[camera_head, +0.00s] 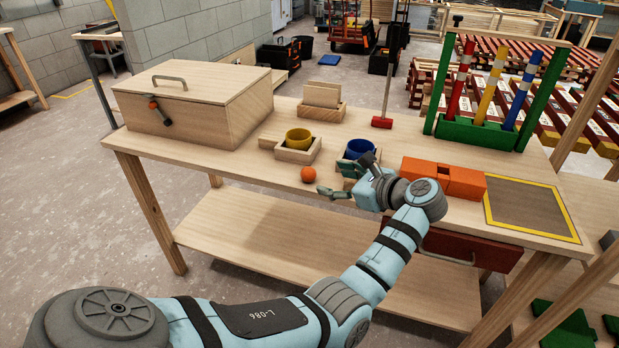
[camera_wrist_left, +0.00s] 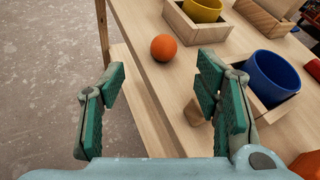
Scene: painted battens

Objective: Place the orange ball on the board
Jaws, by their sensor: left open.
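The orange ball (camera_head: 308,174) rests on the wooden table near its front edge. It also shows in the left wrist view (camera_wrist_left: 163,47), ahead of the fingers and roughly midway between them. My left gripper (camera_head: 336,183) is open and empty, just right of the ball in the head view and apart from it. Its green-padded fingers are spread wide in the left wrist view (camera_wrist_left: 160,82). A flat brown board (camera_head: 527,208) with a yellow border lies at the table's right end, with nothing on it. My right gripper is out of view.
A yellow cup (camera_head: 298,138) in a wooden holder and a blue cup (camera_head: 359,149) stand behind the ball. Orange blocks (camera_head: 444,178) lie between my left gripper and the board. A wooden box (camera_head: 194,105) and a green rack (camera_head: 478,134) stand farther back.

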